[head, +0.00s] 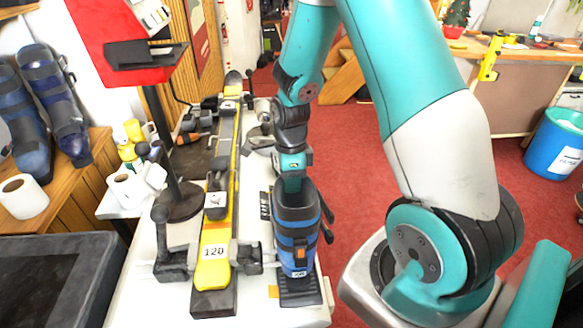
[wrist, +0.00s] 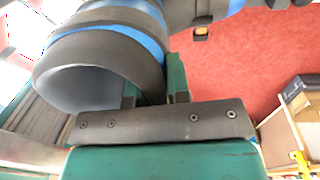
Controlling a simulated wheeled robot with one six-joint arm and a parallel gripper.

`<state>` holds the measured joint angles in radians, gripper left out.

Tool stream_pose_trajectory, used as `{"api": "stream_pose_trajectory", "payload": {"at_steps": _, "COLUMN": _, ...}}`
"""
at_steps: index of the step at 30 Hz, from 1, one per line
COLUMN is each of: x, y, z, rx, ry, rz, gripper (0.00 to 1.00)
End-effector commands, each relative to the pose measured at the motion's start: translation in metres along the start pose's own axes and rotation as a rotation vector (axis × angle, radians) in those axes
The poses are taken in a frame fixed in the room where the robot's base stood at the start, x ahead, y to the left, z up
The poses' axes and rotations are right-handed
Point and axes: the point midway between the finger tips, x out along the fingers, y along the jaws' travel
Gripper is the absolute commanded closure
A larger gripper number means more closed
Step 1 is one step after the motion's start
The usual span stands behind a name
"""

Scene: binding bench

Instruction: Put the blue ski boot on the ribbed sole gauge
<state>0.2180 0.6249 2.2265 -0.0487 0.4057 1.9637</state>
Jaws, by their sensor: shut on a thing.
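The blue ski boot (head: 297,228), dark grey with blue bands and an orange buckle, is upright near the front right corner of the white bench. The black ribbed sole gauge (head: 303,299) shows below its toe; the boot hides the rest. I cannot tell whether the sole touches the gauge. My gripper (head: 292,188) comes from above and is shut on the boot's upper cuff. In the wrist view the boot's open cuff (wrist: 105,65) fills the upper left, with its wall between my fingers (wrist: 155,88).
A yellow ski (head: 213,262) marked 120 lies clamped left of the boot. A red machine (head: 125,45) on a black stand is further left. Two more dark blue boots (head: 58,110) stand on a wooden shelf. Red floor is open right of the bench.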

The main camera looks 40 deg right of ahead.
Motion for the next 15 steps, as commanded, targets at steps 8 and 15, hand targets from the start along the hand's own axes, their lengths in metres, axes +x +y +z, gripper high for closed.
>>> {"api": "stream_pose_trajectory", "payload": {"at_steps": 8, "x": 0.0059, "y": -0.0012, "z": 0.0003, "rx": 0.000, "ry": -0.001, "rz": -0.002, "gripper": 1.00}}
{"api": "stream_pose_trajectory", "payload": {"at_steps": 15, "x": 0.0090, "y": -0.0012, "z": 0.0001, "rx": 0.000, "ry": -0.001, "rz": -0.001, "gripper": 0.74}}
